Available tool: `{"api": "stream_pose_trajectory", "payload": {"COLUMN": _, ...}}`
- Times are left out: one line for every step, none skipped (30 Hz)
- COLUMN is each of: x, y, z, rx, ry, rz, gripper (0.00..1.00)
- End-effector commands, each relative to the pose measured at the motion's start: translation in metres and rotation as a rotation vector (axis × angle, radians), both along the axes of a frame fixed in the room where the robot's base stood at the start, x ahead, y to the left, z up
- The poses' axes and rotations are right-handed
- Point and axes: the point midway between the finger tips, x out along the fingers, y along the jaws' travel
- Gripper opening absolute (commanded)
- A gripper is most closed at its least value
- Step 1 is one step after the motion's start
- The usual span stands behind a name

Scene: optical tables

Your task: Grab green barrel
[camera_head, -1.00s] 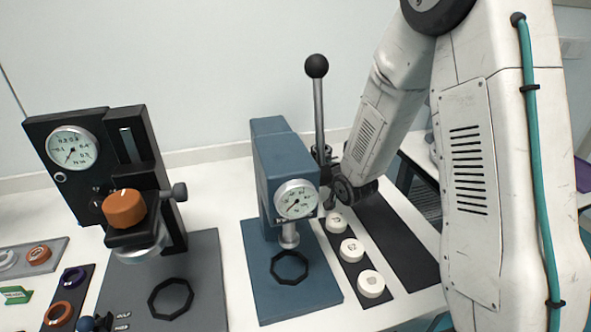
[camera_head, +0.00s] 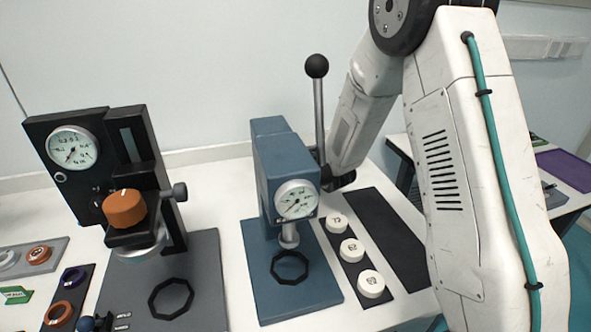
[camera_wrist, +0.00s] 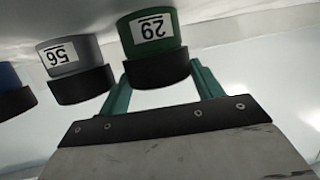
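A green barrel (camera_wrist: 153,32) with a white number label and a black lower band shows at the top middle of the wrist view. The label appears upside down. My gripper (camera_wrist: 160,73) has its two teal fingers spread apart, one towards each side of the green barrel's black band. The band covers parts of the fingers, and I cannot tell whether they touch it. In the head view, my gripper and the green barrel are hidden; my arm reaches down behind the blue press (camera_head: 283,170).
In the wrist view, a grey barrel (camera_wrist: 68,57) stands close left of the green one, and a blue barrel (camera_wrist: 8,77) is at the left edge. In the head view, the blue press's tall black-knobbed lever (camera_head: 317,66) stands beside my arm. White round pieces (camera_head: 352,250) lie on a black strip.

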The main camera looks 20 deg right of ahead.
Motion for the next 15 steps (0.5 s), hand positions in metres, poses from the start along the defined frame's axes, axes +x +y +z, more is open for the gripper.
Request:
{"api": "stream_pose_trajectory", "payload": {"x": 0.000, "y": 0.000, "z": 0.000, "rx": 0.000, "ry": 0.000, "rz": 0.000, "gripper": 0.28}}
{"api": "stream_pose_trajectory", "payload": {"x": 0.000, "y": 0.000, "z": 0.000, "rx": 0.000, "ry": -0.001, "rz": 0.000, "gripper": 0.25}}
{"api": "stream_pose_trajectory", "payload": {"x": 0.000, "y": 0.000, "z": 0.000, "rx": 0.000, "ry": -0.001, "rz": 0.000, "gripper": 0.25}}
{"api": "stream_pose_trajectory", "payload": {"x": 0.000, "y": 0.000, "z": 0.000, "rx": 0.000, "ry": -0.001, "rz": 0.000, "gripper": 0.25}}
{"api": "stream_pose_trajectory", "payload": {"x": 0.000, "y": 0.000, "z": 0.000, "rx": 0.000, "ry": -0.001, "rz": 0.000, "gripper": 0.25}}
{"api": "stream_pose_trajectory", "payload": {"x": 0.000, "y": 0.000, "z": 0.000, "rx": 0.000, "ry": 0.000, "rz": 0.000, "gripper": 0.25}}
{"api": "stream_pose_trajectory", "payload": {"x": 0.000, "y": 0.000, "z": 0.000, "rx": 0.000, "ry": 0.000, "rz": 0.000, "gripper": 0.25}}
{"api": "stream_pose_trajectory", "payload": {"x": 0.000, "y": 0.000, "z": 0.001, "rx": 0.000, "ry": 0.000, "rz": 0.000, "gripper": 0.25}}
{"api": "stream_pose_trajectory", "payload": {"x": 0.000, "y": 0.000, "z": 0.001, "rx": 0.000, "ry": -0.001, "rz": 0.000, "gripper": 0.25}}
{"api": "stream_pose_trajectory", "payload": {"x": 0.000, "y": 0.000, "z": 0.002, "rx": 0.000, "ry": -0.001, "rz": 0.000, "gripper": 0.25}}
{"api": "stream_pose_trajectory", "payload": {"x": 0.000, "y": 0.000, "z": 0.003, "rx": 0.000, "ry": -0.001, "rz": 0.000, "gripper": 0.25}}
{"api": "stream_pose_trajectory", "payload": {"x": 0.000, "y": 0.000, "z": 0.005, "rx": -0.001, "ry": -0.001, "rz": 0.000, "gripper": 0.25}}
{"api": "stream_pose_trajectory", "payload": {"x": 0.000, "y": 0.000, "z": 0.007, "rx": -0.001, "ry": -0.001, "rz": 0.000, "gripper": 0.25}}
{"api": "stream_pose_trajectory", "payload": {"x": 0.000, "y": 0.000, "z": 0.009, "rx": -0.001, "ry": -0.001, "rz": 0.000, "gripper": 0.25}}
{"api": "stream_pose_trajectory", "payload": {"x": 0.000, "y": 0.000, "z": 0.013, "rx": 0.000, "ry": -0.003, "rz": 0.000, "gripper": 0.25}}
